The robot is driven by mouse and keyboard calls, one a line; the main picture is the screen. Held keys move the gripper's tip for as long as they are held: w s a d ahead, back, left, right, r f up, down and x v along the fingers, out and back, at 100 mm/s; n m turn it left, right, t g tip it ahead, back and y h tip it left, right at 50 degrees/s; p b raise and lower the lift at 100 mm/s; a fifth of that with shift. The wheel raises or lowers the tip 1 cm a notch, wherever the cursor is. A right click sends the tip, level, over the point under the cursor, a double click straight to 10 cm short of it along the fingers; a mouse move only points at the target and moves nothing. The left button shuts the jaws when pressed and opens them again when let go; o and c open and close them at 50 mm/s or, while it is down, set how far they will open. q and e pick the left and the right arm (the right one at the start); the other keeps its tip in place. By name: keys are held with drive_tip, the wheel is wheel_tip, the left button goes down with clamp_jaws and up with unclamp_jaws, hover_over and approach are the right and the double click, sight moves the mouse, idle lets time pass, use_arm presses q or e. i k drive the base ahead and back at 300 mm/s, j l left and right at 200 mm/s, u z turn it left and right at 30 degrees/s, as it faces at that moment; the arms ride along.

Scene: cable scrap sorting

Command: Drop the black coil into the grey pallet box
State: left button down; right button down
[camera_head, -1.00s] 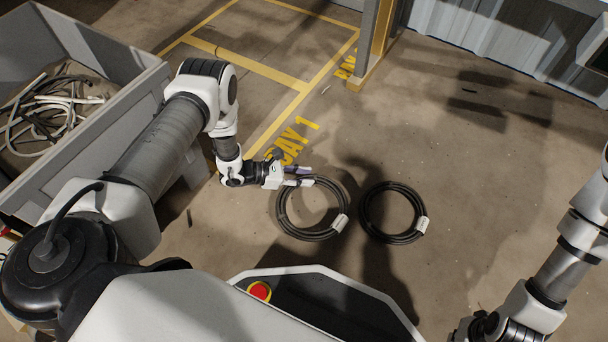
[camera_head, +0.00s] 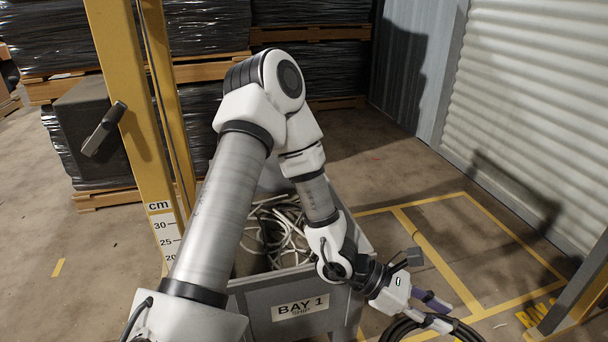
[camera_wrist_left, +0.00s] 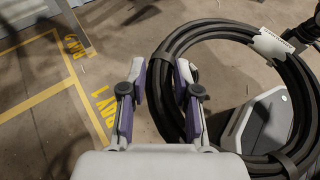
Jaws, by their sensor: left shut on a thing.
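The black coil (camera_head: 400,330) hangs from my left gripper (camera_head: 432,310) at the bottom right of the head view, cut off by the picture's edge. In the left wrist view the coil (camera_wrist_left: 170,105) is a thick black ring with a white tag, clear of the floor. The purple-padded fingers of my left gripper (camera_wrist_left: 160,85) are closed on its near side. The grey pallet box (camera_head: 256,308), labelled BAY 1, stands left of the gripper and holds pale cables (camera_head: 280,230). My left arm hides part of the box. My right gripper is not in view.
A yellow post (camera_head: 130,100) with a cm scale stands left of the box. Black-wrapped pallets (camera_head: 180,30) are behind. Yellow floor lines (camera_head: 410,225) mark clear floor to the right, with a shutter wall (camera_head: 530,100) beyond.

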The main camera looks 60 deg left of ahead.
sight(294, 260)
drive_tip(key=l+u, duration=0.1)
drive_tip(key=u, duration=1.15)
